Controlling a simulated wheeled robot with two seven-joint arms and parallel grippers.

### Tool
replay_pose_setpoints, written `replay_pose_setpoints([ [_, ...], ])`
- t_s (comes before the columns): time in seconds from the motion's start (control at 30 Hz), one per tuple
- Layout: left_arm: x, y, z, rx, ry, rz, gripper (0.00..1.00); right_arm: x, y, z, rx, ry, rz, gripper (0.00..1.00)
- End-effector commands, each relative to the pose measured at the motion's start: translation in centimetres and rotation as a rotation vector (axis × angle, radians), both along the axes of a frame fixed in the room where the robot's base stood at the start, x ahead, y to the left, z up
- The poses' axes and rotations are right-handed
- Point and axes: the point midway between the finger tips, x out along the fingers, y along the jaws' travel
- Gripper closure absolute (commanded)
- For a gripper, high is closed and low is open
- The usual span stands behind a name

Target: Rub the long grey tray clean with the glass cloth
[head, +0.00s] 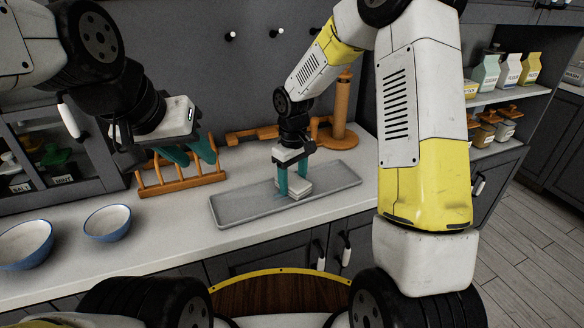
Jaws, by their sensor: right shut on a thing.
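The long grey tray (243,208) lies flat on the white counter, a little right of centre. My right gripper (293,187) points down over the middle of the tray, its teal fingers shut on a folded pale cloth (298,188). The cloth is low at the tray's surface; it looks to be touching it. My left gripper (186,154) is raised over the counter at left, with its teal fingers in front of the wooden rack. I cannot make out clearly how far apart its fingers are.
An orange wooden rack (180,186) stands left of the tray. Two blue-rimmed white bowls (107,222) (25,244) sit at the counter's left. A wooden upright holder (341,112) stands behind the tray. Shelves with cartons (508,70) are at right. Counter in front of the tray is clear.

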Motion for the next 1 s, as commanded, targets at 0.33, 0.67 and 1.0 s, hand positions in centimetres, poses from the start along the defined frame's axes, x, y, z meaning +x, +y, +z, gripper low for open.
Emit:
replay_pose_setpoints([
  [0.33, 0.0, 0.0, 0.0, 0.0, 0.0, 0.0, 0.64, -0.6, 1.5, 0.0, 0.0, 0.0, 0.0, 0.77],
  [0.67, 0.0, 0.0, 0.0, 0.0, 0.0, 0.0, 0.64, -1.4, 3.4, 0.0, 0.0, 0.001, 0.003, 0.77],
  [1.0, 0.0, 0.0, 0.0, 0.0, 0.0, 0.0, 0.64, -1.7, 4.1, -0.1, 0.0, 0.001, 0.001, 0.77],
])
